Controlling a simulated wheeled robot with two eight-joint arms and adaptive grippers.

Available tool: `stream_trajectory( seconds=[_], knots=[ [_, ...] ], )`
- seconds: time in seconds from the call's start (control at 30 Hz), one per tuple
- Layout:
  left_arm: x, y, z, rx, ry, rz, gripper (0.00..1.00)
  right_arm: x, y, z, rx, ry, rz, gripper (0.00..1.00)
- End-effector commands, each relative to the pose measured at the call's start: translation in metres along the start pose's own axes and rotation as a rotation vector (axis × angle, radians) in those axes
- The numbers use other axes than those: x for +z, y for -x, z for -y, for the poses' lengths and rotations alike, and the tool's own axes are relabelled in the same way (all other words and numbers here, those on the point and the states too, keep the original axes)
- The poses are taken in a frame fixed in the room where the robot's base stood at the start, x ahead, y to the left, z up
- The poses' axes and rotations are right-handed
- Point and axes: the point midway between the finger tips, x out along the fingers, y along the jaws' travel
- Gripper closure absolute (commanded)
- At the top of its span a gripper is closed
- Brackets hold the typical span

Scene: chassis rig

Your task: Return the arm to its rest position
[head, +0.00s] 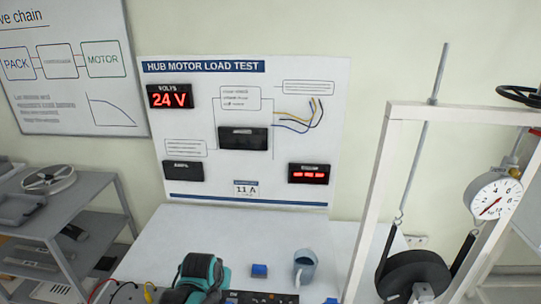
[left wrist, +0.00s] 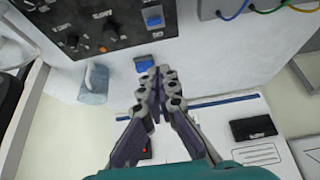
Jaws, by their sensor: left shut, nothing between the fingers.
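My left gripper (left wrist: 160,80) shows in the left wrist view with its two grey fingers together and nothing between them. It appears over the white bench, close to a small blue block (left wrist: 143,62), and I cannot tell the gap between them. In the head view my teal and dark left wrist (head: 203,272) is at the lower middle, left of the same blue block (head: 259,270); its fingertips are not clear there. My right gripper is in neither view.
A grey-blue mug (head: 304,268) stands right of the block. The load test board (head: 310,130) stands behind. A white frame (head: 372,200) with a wheel and dial gauge (head: 494,199) is at right; shelves (head: 95,225) at left.

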Motion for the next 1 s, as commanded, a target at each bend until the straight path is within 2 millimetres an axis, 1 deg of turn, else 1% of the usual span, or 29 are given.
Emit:
stream_trajectory(
  seconds=[0.17, 0.2, 0.3, 0.4, 0.5, 0.63, 0.77, 1.0],
  knots=[
    [0.029, 0.042, 0.001, -0.005, 0.007, -0.029, 1.0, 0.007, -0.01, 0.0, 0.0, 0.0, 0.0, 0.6],
    [0.038, 0.052, 0.002, -0.006, 0.009, -0.038, 1.0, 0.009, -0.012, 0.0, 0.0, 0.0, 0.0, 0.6],
    [0.062, 0.074, 0.002, -0.009, 0.013, -0.059, 1.0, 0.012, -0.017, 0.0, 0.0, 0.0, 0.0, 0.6],
    [0.086, 0.089, 0.003, -0.012, 0.018, -0.079, 1.0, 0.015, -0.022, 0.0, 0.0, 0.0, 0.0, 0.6],
    [0.107, 0.099, 0.003, -0.014, 0.022, -0.097, 1.0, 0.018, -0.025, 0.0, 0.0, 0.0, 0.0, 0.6],
    [0.125, 0.105, 0.003, -0.016, 0.025, -0.111, 1.0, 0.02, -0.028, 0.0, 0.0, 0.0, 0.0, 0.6],
    [0.132, 0.107, 0.003, -0.017, 0.027, -0.118, 1.0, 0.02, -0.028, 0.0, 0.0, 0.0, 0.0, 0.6],
    [0.132, 0.108, 0.003, -0.017, 0.027, -0.119, 1.0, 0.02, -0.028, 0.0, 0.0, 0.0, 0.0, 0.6]
  ],
)
